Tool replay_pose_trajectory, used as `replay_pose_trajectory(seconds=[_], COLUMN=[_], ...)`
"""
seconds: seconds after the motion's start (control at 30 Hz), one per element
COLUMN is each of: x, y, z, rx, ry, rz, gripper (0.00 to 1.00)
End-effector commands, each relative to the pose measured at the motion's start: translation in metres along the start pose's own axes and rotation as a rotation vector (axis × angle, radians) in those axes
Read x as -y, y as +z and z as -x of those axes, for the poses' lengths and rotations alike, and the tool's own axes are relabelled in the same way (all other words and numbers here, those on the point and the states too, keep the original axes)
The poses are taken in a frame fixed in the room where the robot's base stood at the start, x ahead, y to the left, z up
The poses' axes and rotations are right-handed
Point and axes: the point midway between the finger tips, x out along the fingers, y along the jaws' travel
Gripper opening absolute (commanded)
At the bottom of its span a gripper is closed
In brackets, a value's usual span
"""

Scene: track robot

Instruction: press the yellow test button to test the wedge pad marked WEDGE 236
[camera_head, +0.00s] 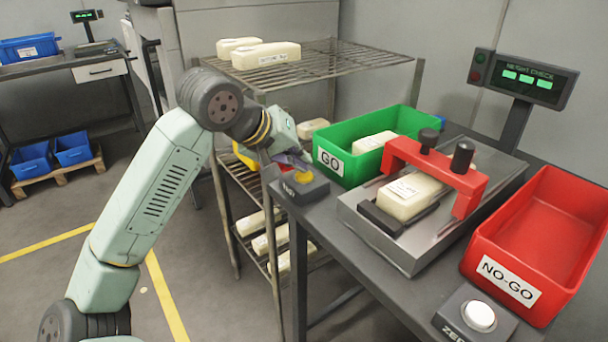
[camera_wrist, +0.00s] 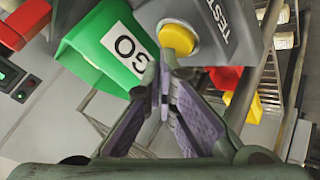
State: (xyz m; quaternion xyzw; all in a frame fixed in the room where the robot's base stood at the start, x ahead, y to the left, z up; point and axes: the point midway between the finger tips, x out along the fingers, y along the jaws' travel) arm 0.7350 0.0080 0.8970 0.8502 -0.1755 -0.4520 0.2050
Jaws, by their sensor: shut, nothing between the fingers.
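The yellow test button (camera_head: 303,175) sits on a dark box marked TEST at the bench's left corner; it also shows in the wrist view (camera_wrist: 177,37). My gripper (camera_head: 297,160) is shut and empty, its purple fingertips (camera_wrist: 163,62) right by the button. I cannot tell whether they touch it. A cream wedge pad (camera_head: 408,196) lies in the grey gauge (camera_head: 370,228) under the red bridge (camera_head: 437,168); its label is too small to read. The height check display (camera_head: 528,80) shows several green blocks.
A green GO bin (camera_head: 335,158) holding a cream pad stands behind the button. A red NO-GO bin (camera_head: 540,230) at right is empty. A white ZERO button (camera_head: 480,316) is at the front. A wire rack (camera_head: 345,62) with more pads stands behind my arm.

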Motion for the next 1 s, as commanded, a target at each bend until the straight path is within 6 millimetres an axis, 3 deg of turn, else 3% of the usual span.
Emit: replay_pose_trajectory(seconds=[1.0], x=[0.0042], y=[0.0043], z=[-0.0059], rx=[0.001], ry=[0.0], rz=[0.0], gripper=[0.0])
